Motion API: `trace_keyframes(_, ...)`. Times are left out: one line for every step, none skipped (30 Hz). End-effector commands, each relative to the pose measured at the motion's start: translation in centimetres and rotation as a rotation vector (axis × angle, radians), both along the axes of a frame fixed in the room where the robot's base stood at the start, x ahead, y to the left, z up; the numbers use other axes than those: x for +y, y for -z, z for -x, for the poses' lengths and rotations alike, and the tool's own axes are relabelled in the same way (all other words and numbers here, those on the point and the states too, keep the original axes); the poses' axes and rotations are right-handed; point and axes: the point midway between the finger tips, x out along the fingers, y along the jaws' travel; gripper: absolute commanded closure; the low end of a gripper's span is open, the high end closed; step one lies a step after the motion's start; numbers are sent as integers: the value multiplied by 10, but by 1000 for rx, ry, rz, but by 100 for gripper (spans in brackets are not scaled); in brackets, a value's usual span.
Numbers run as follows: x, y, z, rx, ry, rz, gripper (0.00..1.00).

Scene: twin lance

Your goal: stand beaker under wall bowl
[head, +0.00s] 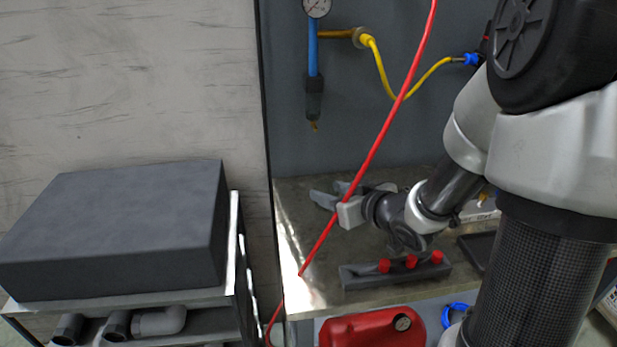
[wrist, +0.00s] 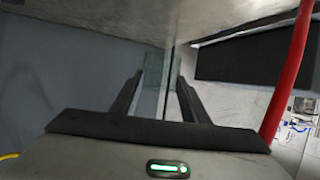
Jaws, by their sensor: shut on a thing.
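The wall bowl (head: 314,84) is a dark cup under a blue tube on the grey back panel, with a small brass tip at its bottom. My gripper (head: 328,196) is low over the metal bench top, below the bowl and slightly to its right, with its fingers pointing left. In the wrist view my gripper (wrist: 160,88) is shut on a clear, greenish glass thing, which I take as the beaker (wrist: 161,70). The beaker cannot be made out in the head view. I cannot tell whether it touches the bench.
A red hose (head: 368,160) runs diagonally in front of my gripper. A grey block with red knobs (head: 395,270) lies at the bench (head: 296,235) front. A dark box (head: 120,225) stands on a rack at left. A yellow hose (head: 382,75) hangs on the panel.

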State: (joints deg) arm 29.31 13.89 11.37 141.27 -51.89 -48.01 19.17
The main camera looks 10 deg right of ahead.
Motion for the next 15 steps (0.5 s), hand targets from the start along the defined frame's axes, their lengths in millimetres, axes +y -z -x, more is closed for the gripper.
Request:
trace_keyframes(1, 1, -11, -2, -2, -1, 84)
trace_keyframes(1, 1, -18, -2, -2, -2, 84)
trace_keyframes(1, 1, -29, -1, -2, -3, 84)
trace_keyframes(1, 1, -37, -2, -3, -2, 84)
trace_keyframes(1, 1, -46, -2, -3, -2, 84)
trace_keyframes(1, 1, -57, -2, -2, -2, 84)
trace_keyframes(1, 1, -65, -2, -1, -3, 84)
trace_keyframes(1, 1, -73, -2, -1, -3, 84)
trace_keyframes(1, 1, -84, -2, -2, -2, 84)
trace_keyframes(1, 1, -92, -2, -3, -2, 84)
trace_keyframes(2, 1, -100, -2, -3, -2, 84)
trace_keyframes(1, 1, -111, -2, -2, -2, 84)
trace_keyframes(1, 1, -119, -2, -1, -3, 84)
trace_keyframes(1, 1, -127, -1, -1, -2, 84)
trace_keyframes(1, 1, -137, -3, -1, -2, 84)
